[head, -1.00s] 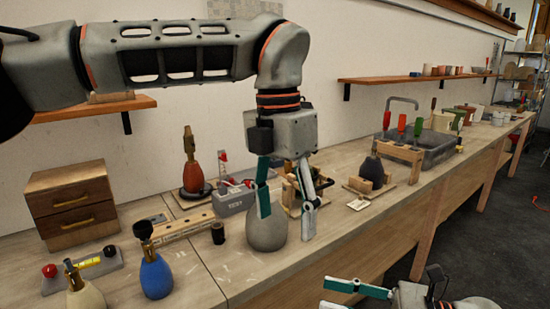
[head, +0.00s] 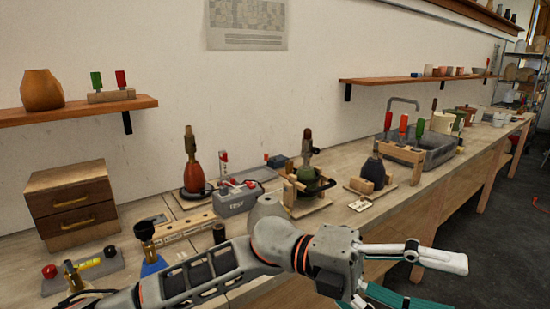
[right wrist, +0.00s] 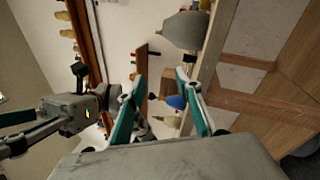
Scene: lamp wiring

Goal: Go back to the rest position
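My left gripper (head: 440,286) is low at the front right of the head view, in front of the bench edge. Its fingers are spread, with nothing visible between them, and the lower finger runs out of the picture. My left forearm crosses the lower left and covers part of the bench front. My right gripper (right wrist: 161,78) shows in the right wrist view with its two teal-padded fingers apart and nothing held between them. I cannot make it out in the head view. Part of my left arm shows at the left of the right wrist view.
The bench holds a grey vase (head: 267,207) and a blue bottle (head: 152,264), both partly hidden by my arm. Behind stand a red lamp base (head: 193,176), a grey tester box (head: 238,199), a green lamp base in a wooden stand (head: 306,177), and a drawer box (head: 70,203).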

